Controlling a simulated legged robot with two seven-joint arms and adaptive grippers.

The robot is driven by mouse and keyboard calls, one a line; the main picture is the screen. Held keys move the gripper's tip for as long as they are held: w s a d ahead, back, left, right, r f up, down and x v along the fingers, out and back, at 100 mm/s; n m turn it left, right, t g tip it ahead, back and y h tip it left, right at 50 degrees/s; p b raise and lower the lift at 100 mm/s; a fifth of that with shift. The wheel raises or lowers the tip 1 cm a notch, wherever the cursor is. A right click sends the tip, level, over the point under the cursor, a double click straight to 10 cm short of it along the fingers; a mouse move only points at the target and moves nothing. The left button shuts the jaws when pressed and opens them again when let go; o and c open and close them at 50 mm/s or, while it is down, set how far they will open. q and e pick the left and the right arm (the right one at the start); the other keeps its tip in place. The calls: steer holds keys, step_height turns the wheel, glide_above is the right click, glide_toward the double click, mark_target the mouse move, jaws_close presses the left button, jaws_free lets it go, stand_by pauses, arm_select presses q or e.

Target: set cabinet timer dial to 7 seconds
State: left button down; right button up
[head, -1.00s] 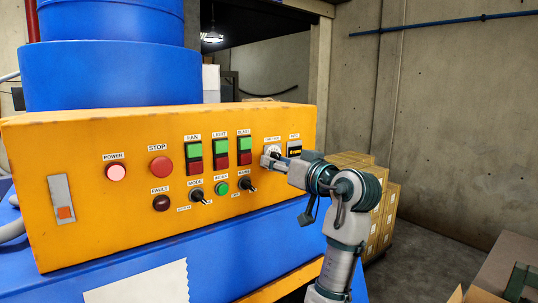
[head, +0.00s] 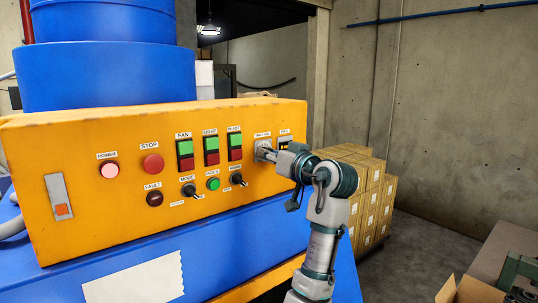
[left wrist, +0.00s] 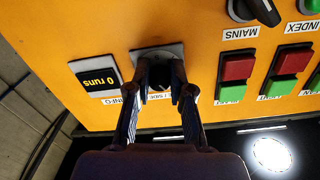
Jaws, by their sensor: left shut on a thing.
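The timer dial is a dark round knob on a pale plate at the right end of the orange cabinet panel (head: 100,234). In the left wrist view the dial (left wrist: 160,75) sits between the two fingers of my left gripper (left wrist: 160,92), which is shut on it. In the head view the same gripper (head: 270,154) reaches the dial plate (head: 262,145) from the right and hides most of the dial. The pointer and scale cannot be read. My right gripper is not in view.
A small display (left wrist: 96,79) reading "0 runs" is beside the dial. Green and red switches (head: 235,147), black toggles (head: 238,179) and a red stop button (head: 153,165) are to its left. Stacked cartons (head: 366,195) stand behind my arm, before a concrete wall.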

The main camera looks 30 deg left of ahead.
arm_select(q)
steer(key=m, duration=2.1)
steer(key=shift+w+d+f+g+b, duration=0.15)
steer(key=shift+d+f+g+b, duration=0.15)
steer(key=shift+d+b, duration=0.1)
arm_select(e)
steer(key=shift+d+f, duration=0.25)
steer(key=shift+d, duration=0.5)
arm_select(q)
steer(key=shift+d+r, duration=0.2)
steer(key=shift+d, duration=0.25)
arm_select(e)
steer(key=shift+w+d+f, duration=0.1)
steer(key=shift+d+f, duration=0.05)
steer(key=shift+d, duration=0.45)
arm_select(q)
steer(key=c, duration=1.1)
jaws_free()
steer(key=shift+r, duration=0.1)
steer(key=shift+c, duration=0.2)
steer(key=shift+o, duration=0.5)
steer(key=shift+s+a+r, duration=0.1)
steer(key=shift+s+a, duration=0.05)
steer(key=shift+s, duration=0.1)
